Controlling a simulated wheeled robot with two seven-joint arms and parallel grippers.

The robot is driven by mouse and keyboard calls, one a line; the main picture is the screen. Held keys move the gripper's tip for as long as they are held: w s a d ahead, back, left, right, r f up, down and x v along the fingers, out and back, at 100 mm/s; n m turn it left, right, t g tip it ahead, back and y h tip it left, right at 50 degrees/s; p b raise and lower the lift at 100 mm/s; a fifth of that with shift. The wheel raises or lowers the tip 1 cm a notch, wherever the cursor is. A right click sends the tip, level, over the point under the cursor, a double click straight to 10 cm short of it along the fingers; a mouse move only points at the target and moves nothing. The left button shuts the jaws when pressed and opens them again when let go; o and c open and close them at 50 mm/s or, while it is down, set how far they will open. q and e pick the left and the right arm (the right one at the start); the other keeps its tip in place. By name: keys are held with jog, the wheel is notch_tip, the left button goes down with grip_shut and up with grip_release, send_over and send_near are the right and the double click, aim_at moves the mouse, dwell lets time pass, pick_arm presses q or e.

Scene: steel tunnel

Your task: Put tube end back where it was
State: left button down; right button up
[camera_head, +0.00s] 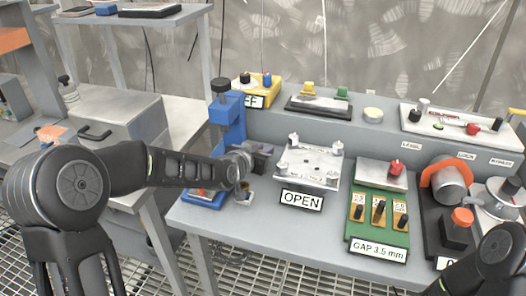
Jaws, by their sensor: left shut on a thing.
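My left gripper (246,172) reaches in from the left, beside the blue stand (228,122) at the left end of the bench. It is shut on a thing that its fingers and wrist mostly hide. A small pale piece (244,198) shows just below the fingers. I take it to be the tube end, but I cannot tell for sure, nor whether it touches the stand's blue base (204,199). Part of my right arm shows at the lower right; its gripper is out of view.
Right of the gripper stands a metal plate fixture (309,162) with an "OPEN" sign (302,200). Farther right are a green gap block (377,225) and an orange-ringed clamp (446,183). A raised shelf with several devices runs behind. Bare bench (262,237) lies in front.

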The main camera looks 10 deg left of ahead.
pick_arm(q)
jog(key=c, duration=1.3)
grip_release()
jog(key=shift+r, duration=0.1)
jog(key=shift+r+p, duration=0.35)
jog(key=shift+p, duration=0.15)
jog(key=shift+r+p, duration=0.4)
jog(key=shift+p, duration=0.05)
jog(key=b+v, duration=0.1)
jog(key=v, duration=1.1)
jog(key=shift+f, duration=0.2)
